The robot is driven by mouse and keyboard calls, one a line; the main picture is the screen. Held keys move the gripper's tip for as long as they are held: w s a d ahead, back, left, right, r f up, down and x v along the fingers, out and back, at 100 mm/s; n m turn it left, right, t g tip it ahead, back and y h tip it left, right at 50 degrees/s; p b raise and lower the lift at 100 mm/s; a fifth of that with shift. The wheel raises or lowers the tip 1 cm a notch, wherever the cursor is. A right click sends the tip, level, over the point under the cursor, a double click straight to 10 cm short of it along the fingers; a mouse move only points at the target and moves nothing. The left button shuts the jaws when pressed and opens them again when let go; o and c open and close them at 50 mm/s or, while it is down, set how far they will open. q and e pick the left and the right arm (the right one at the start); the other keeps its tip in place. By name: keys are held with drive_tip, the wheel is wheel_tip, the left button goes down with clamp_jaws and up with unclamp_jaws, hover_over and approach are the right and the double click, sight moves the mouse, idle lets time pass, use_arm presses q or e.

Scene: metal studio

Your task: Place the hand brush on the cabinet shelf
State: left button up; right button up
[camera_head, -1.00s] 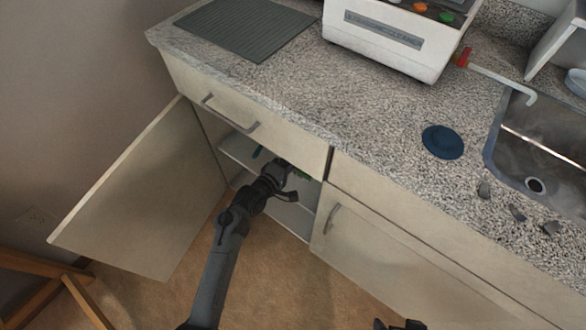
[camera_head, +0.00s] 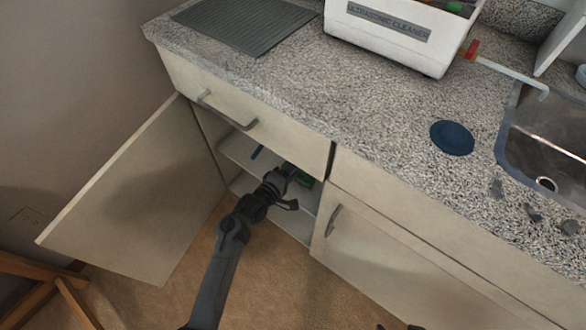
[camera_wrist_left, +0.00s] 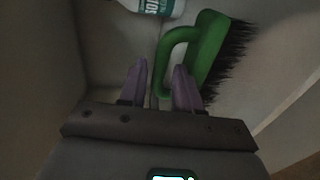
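The green hand brush (camera_wrist_left: 208,50) with dark bristles is on the cabinet shelf (camera_head: 238,152) in the left wrist view. In the head view a bit of its green (camera_head: 305,179) shows inside the open cabinet, partly behind my left gripper (camera_head: 286,186). My right gripper (camera_head: 398,327) shows only as dark slivers at the bottom edge of the head view.
The cabinet door (camera_head: 140,195) stands open at left. A white bottle (camera_wrist_left: 152,6) is near the brush, and a small blue item (camera_head: 257,152) is on the shelf. The drawer (camera_head: 245,110) above is shut. A wooden stand (camera_head: 45,290) is at lower left.

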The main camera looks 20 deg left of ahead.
use_arm(q)
drive_tip(key=shift+o, duration=0.4)
drive_tip(key=shift+s+r, duration=0.15)
drive_tip(key=s+a+r+m+g+y+p, duration=0.1)
drive_tip(key=s+m+g, duration=0.3)
drive_tip(key=s, duration=0.7)
drive_tip(key=s+a+r+m+g+y+p, duration=0.1)
drive_tip(key=s+r+m+g+p, duration=0.1)
drive_tip(key=s+m, duration=0.5)
drive_tip(key=s+a+r+m+g+y+p, duration=0.1)
drive_tip(key=s+r+m+g, duration=0.3)
drive_tip(key=s, duration=1.1)
drive_tip(key=shift+s+a+r+m+g+y+p, duration=0.15)
drive_tip(key=shift+r+m+g+y+p, duration=0.25)
drive_tip(key=shift+m+g+p, duration=0.55)
drive_tip(key=shift+r, duration=0.15)
